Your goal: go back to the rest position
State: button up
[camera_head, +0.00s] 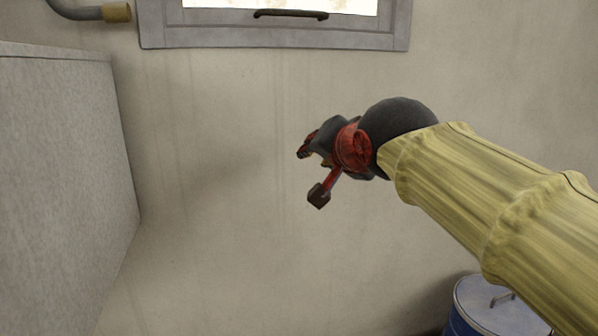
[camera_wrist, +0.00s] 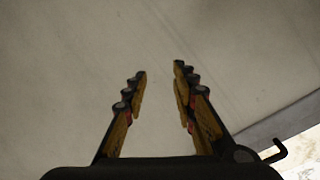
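My gripper (camera_head: 306,150) is raised in front of the bare wall in the head view, at the end of my yellow-sleeved arm coming from the right. In the wrist view, the two fingers of my gripper (camera_wrist: 160,78) stand apart with a clear gap between them. Nothing is held; only pale wall shows between and beyond the fingers. No ladle is in either view.
A window frame (camera_head: 275,30) with a dark handle is above. A grey block or cabinet (camera_head: 60,180) stands at the left, and a pipe (camera_head: 90,12) runs at the top left. A blue drum (camera_head: 490,300) with a grey lid is at the lower right, partly behind my arm.

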jog(key=s+d+f+n+g+h+b, duration=0.1)
jog(key=s+d+f+b, duration=0.3)
jog(key=s+f, duration=0.5)
jog(key=s+d+f+n+g+h+b, duration=0.1)
jog(key=s+d+f, duration=0.5)
jog(key=f, duration=1.7)
jog(key=s+d+f+n+g+h+b, duration=0.1)
jog(key=s+d+f+n+g+b, duration=0.2)
jog(key=s+f, duration=1)
jog(key=shift+s+d+f+g+b, duration=0.15)
jog(key=shift+d+f+g+b, duration=1)
jog(key=shift+f+g+b, duration=0.5)
jog(key=shift+r, duration=0.2)
